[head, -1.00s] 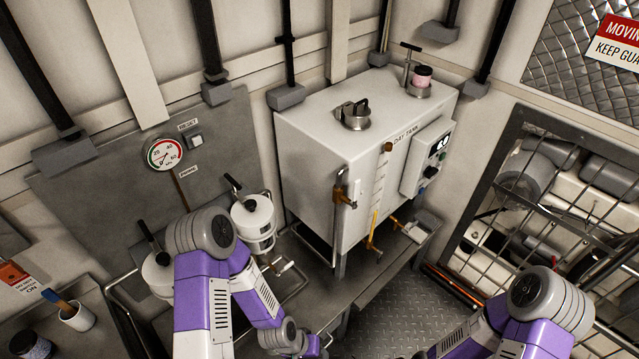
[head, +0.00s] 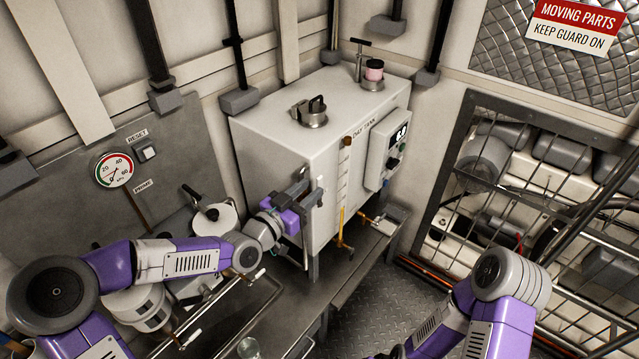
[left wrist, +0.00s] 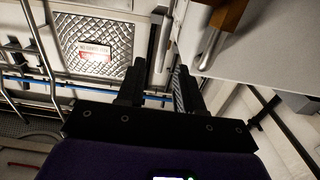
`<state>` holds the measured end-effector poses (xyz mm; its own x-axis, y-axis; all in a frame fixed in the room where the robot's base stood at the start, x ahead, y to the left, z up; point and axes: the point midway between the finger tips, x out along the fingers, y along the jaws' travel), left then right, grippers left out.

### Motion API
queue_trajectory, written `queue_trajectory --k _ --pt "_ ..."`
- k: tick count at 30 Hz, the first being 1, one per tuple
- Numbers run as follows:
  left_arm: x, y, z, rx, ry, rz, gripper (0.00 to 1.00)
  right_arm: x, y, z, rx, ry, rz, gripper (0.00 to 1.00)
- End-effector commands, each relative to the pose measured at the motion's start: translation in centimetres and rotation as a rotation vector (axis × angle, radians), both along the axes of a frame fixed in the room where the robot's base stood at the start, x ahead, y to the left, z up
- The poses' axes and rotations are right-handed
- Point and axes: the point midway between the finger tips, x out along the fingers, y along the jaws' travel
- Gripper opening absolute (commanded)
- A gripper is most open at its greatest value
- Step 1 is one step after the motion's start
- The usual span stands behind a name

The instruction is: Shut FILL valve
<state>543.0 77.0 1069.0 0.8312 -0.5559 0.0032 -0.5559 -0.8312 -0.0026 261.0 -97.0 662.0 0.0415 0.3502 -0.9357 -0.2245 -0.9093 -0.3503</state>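The white day tank (head: 290,140) stands on a metal bench. A brass valve with a pale lever (head: 320,183) is on its front left corner, mostly hidden by my left gripper (head: 308,192) in the head view. In the left wrist view a brass valve body (left wrist: 230,14) with a rounded metal lever (left wrist: 212,48) shows at the upper right. My left gripper (left wrist: 158,80) is open, its two dark fingers apart, with the lever to the right of them and not between them. No FILL label is readable. My right gripper is out of view; only that arm shows.
Another brass valve with a yellow part (head: 342,240) is low on the tank's front. A control box (head: 388,150) is on its right side. White canisters (head: 140,305) and a bench rail (head: 235,310) lie near my left arm. A barred guard (head: 530,190) stands at the right.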

Motion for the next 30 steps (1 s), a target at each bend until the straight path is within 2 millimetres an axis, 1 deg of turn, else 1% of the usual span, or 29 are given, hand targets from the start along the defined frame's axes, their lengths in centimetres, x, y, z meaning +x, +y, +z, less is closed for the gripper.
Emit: queue_trajectory --k 1,3,9,13,20,27,30 --pt "0.8 -0.6 -0.1 -0.002 -0.001 -0.003 0.36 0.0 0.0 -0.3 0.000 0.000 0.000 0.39" --pt "1.7 -1.2 -0.1 -0.003 -0.001 -0.003 0.36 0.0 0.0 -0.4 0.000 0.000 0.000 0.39" --pt "3.6 -2.4 -0.1 -0.003 0.003 0.000 0.36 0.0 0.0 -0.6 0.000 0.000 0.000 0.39" --pt "4.0 -2.7 -0.1 0.000 0.002 0.000 0.36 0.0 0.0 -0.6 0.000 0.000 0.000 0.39" --pt "4.1 -2.7 -0.1 0.000 0.004 0.001 0.36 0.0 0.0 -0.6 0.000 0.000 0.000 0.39" --pt "4.0 -2.7 -0.1 0.000 0.004 0.001 0.00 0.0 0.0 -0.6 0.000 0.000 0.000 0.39" --pt "4.0 -2.7 -0.1 0.000 0.004 0.001 0.00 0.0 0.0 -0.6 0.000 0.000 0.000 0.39"
